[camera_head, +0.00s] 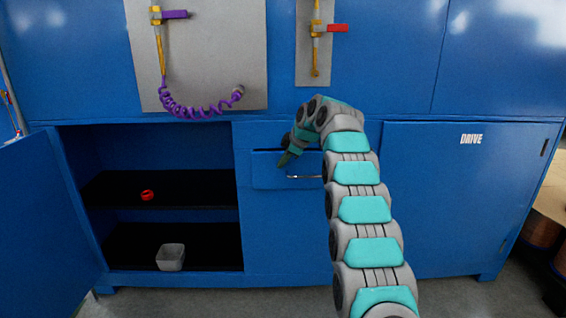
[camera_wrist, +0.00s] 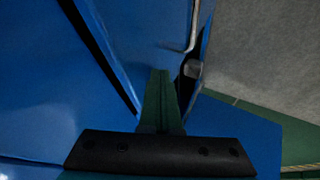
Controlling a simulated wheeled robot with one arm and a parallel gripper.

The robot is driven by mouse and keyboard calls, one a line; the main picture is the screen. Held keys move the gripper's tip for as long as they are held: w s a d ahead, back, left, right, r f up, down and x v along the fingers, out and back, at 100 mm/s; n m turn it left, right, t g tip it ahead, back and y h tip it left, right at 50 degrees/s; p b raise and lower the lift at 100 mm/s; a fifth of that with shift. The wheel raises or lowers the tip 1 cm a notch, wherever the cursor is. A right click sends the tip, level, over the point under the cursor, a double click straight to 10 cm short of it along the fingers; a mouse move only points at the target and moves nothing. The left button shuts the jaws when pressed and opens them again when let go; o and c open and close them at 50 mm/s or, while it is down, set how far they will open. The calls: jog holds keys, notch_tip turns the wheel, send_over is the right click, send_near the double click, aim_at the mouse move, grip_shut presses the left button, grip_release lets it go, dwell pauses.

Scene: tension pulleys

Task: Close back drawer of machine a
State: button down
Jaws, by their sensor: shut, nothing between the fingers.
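A blue drawer front (camera_head: 265,171) with a thin metal handle (camera_head: 304,177) sits in the middle of the blue cabinet, right of an open compartment. It seems to stand slightly proud of the cabinet, though how far is unclear. My gripper (camera_head: 285,160) is at its upper part, left of the handle, with green fingers pointing down. In the wrist view my gripper's fingers (camera_wrist: 163,75) are together and empty, close to the blue drawer front (camera_wrist: 135,40). The handle (camera_wrist: 192,30) shows there at the upper right. I cannot tell whether the fingers touch the drawer. No machine label is readable.
A blue door (camera_head: 45,215) stands open at the left. The open compartment's shelf (camera_head: 200,190) holds a red ring (camera_head: 147,195), and a grey bin (camera_head: 170,257) sits below. A closed door (camera_head: 460,200) marked DRIVE is at right. A purple coiled hose (camera_head: 190,110) hangs above.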

jog(key=shift+w+r, duration=0.15)
jog(key=shift+w, duration=0.55)
